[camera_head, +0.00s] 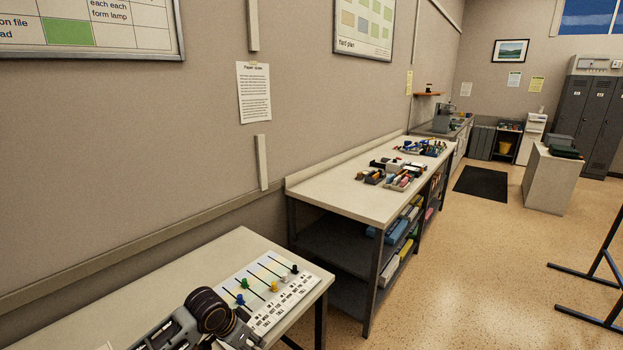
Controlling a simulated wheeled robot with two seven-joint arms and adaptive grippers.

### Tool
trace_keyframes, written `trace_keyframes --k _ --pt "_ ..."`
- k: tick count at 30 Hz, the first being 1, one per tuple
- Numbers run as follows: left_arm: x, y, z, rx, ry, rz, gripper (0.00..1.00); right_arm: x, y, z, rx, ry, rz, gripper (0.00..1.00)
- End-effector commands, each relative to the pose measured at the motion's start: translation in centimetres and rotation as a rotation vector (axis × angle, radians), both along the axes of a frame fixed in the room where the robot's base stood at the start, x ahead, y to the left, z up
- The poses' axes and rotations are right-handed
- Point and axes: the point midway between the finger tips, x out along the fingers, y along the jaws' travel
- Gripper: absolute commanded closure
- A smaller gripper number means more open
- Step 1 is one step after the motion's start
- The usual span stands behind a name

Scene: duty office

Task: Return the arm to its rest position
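One of my arms shows at the bottom left of the head view, over the near table (215,258). It looks like my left arm. Its dark, ringed joint and grey links cover the near left part of a white panel. The dark end that looks like my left gripper (240,336) is low at the picture's bottom edge, beside the panel. Its fingertips are too small and cut off to tell whether they are open or shut. My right arm and gripper are out of view.
The white panel (297,291) has black slots and small coloured knobs, including a yellow one (274,287). Beyond stands a longer workbench (340,200) with trays of small items. Clear floor (470,270) lies to the right, with a black frame (590,275) at the right edge.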

Motion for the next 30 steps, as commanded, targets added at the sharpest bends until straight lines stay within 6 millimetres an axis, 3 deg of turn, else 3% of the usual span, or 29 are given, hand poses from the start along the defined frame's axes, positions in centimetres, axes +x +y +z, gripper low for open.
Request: trace_keyframes --k 6,15,30 --pt "-3.0 -2.3 -1.0 -0.019 -0.004 -0.005 0.61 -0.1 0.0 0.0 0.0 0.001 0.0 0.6" --pt "-6.6 -3.9 -1.6 -0.039 -0.014 0.023 0.61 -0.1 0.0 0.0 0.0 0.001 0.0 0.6" --pt "-12.4 -3.2 -2.0 -0.043 -0.009 0.153 0.61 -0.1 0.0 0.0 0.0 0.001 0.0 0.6"
